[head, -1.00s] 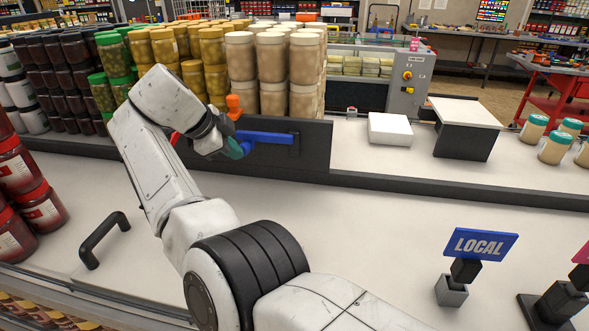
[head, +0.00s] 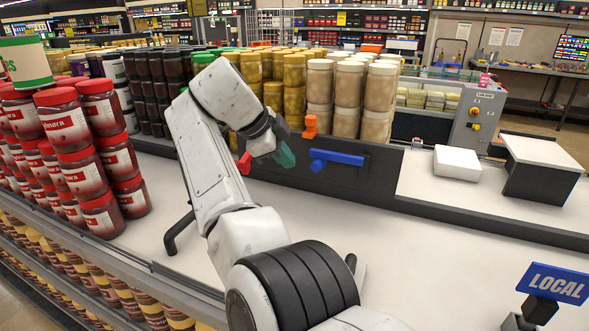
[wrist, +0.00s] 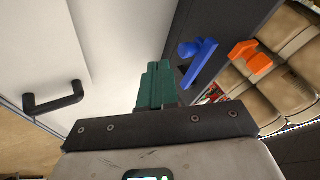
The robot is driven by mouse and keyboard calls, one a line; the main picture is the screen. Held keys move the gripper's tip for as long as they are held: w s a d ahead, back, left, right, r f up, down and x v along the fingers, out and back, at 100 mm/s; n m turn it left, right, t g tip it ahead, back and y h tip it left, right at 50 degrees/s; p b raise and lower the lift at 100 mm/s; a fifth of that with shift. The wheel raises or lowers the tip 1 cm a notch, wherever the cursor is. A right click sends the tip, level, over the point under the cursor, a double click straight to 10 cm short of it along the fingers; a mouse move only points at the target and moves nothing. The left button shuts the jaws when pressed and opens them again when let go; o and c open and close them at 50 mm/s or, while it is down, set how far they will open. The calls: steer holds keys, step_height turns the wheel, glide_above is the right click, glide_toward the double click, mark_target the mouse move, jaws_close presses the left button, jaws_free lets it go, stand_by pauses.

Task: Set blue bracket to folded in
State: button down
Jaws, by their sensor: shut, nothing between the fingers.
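The blue bracket (head: 337,158) is a flat bar with a round knob at its left end, mounted on the dark upright panel (head: 378,185). In the head view it lies nearly level along the panel. In the wrist view the blue bracket (wrist: 200,62) shows to the right of my fingers. My gripper (head: 286,155), with teal fingers, is just left of the bracket's knob, with a visible gap. In the wrist view my gripper (wrist: 154,82) is shut and empty, its fingers together.
An orange bracket (head: 310,126) sits above the blue one, and a red one (head: 244,163) is left of my gripper. Jars (head: 345,95) are stacked behind the panel. A black handle (head: 178,232) stands on the white counter (head: 420,275). Red jars (head: 100,165) fill the left.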

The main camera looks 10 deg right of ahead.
steer(key=shift+v, duration=1.8)
steer(key=shift+w+a, duration=0.1)
steer(key=shift+w, duration=0.05)
